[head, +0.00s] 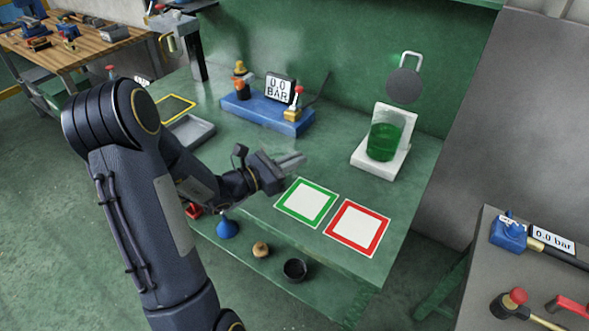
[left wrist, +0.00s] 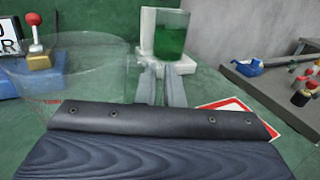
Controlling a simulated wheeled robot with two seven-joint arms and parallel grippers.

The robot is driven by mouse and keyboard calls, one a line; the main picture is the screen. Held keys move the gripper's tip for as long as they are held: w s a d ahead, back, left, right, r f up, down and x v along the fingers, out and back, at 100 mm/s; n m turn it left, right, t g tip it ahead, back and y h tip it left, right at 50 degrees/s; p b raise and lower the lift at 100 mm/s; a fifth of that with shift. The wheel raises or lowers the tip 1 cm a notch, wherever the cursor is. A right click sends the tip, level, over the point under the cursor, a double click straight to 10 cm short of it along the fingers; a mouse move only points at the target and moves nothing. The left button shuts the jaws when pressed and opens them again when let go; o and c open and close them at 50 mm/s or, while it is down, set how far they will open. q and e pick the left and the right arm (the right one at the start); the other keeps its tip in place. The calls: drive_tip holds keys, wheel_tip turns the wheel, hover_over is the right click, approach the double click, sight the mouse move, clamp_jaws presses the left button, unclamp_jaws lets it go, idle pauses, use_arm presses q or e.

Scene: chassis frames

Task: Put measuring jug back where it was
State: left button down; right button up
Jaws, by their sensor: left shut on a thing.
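My left gripper (head: 296,160) is shut and reaches over the green bench, just behind the green-framed square. It also shows in the left wrist view (left wrist: 162,78), with its two fingers close together. A clear, see-through measuring jug (left wrist: 80,68) stands out faintly to the left of the fingers, with small red marks low on its wall. It looks empty, and the fingers appear closed on its handle, though the grip itself is hard to see. In the head view the jug is barely visible around the fingertips. My right gripper is not in view.
A green-framed square (head: 307,202) and a red-framed square (head: 357,227) lie bare at the bench front. A yellow-framed square (head: 177,107) and grey tray (head: 190,133) lie left. A blue gauge block (head: 268,113) stands behind; a green-liquid vessel (head: 383,142) stands on a white stand (head: 377,163).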

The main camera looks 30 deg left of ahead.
sight(294, 175)
use_arm(q)
drive_tip(key=shift+w+f, duration=0.2)
drive_tip(key=shift+f, duration=0.1)
wheel_tip(294, 175, down, 3)
drive_tip(key=shift+w, duration=0.1)
drive_tip(key=shift+f, duration=0.1)
drive_tip(key=c, duration=1.6)
unclamp_jaws()
drive_tip(key=shift+o, duration=0.2)
